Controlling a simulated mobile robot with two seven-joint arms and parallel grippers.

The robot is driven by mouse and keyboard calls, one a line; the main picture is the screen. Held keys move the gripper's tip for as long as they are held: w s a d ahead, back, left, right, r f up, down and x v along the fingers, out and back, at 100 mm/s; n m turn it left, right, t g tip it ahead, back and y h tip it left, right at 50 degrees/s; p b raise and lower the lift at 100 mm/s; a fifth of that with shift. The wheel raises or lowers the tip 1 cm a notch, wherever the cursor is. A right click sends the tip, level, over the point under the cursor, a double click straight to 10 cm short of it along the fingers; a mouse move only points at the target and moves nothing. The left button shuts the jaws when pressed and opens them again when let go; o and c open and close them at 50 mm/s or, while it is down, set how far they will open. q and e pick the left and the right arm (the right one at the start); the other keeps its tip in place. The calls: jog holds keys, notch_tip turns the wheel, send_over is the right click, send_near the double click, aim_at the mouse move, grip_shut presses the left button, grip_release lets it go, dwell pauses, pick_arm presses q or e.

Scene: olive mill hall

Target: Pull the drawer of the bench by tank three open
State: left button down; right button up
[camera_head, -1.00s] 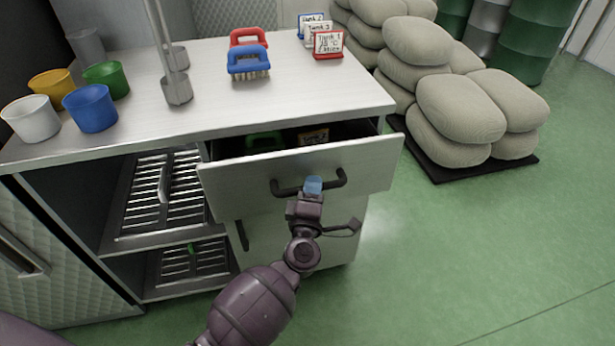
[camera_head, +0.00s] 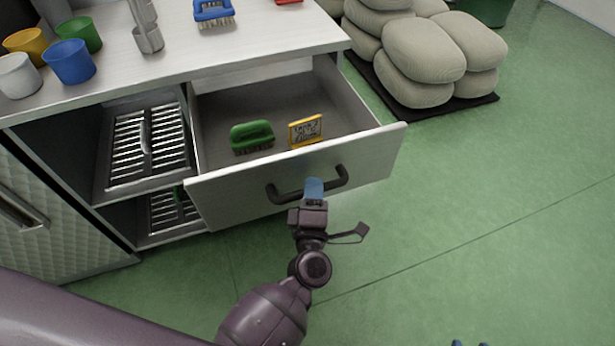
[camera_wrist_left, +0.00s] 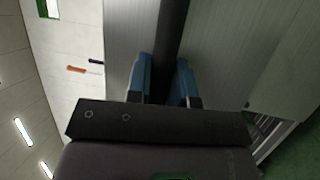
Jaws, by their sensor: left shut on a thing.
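The bench's top drawer (camera_head: 235,197) is pulled well out in the head view, its inside in plain sight. A green brush (camera_head: 251,135) and a small yellow-framed sign (camera_head: 305,131) are in it. My left gripper (camera_head: 314,187) is shut on the dark bar handle (camera_head: 276,194) of the drawer front. In the left wrist view the blue fingers (camera_wrist_left: 164,84) lie on both sides of the dark handle bar (camera_wrist_left: 172,35). Two blue tips of my right gripper (camera_head: 470,344) just show at the bottom edge, apart, with nothing visible between them.
The bench top (camera_head: 240,48) carries several cups, a blue brush (camera_head: 214,12) and metal vessels. Open racks (camera_head: 150,145) are left of the drawer. Stacked sacks (camera_head: 425,62) stand on a dark pallet at the back right. The green floor (camera_head: 480,200) right of the drawer is clear.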

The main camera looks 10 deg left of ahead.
pick_arm(q)
jog(key=shift+s+d, duration=0.4)
jog(key=shift+s, duration=0.25)
pick_arm(e)
jog(key=shift+s+d+f, duration=0.15)
jog(key=shift+s+d, duration=0.05)
jog(key=shift+s, duration=0.3)
pick_arm(q)
jog(key=c, duration=1.1)
grip_release()
jog(key=shift+o, duration=0.4)
jog(key=v, duration=1)
jog(key=shift+s, duration=0.35)
pick_arm(e)
jog(key=shift+w+a+r, duration=0.1)
jog(key=shift+w+r, duration=0.2)
jog(key=shift+w, duration=0.2)
pick_arm(q)
jog(key=shift+f, duration=0.15)
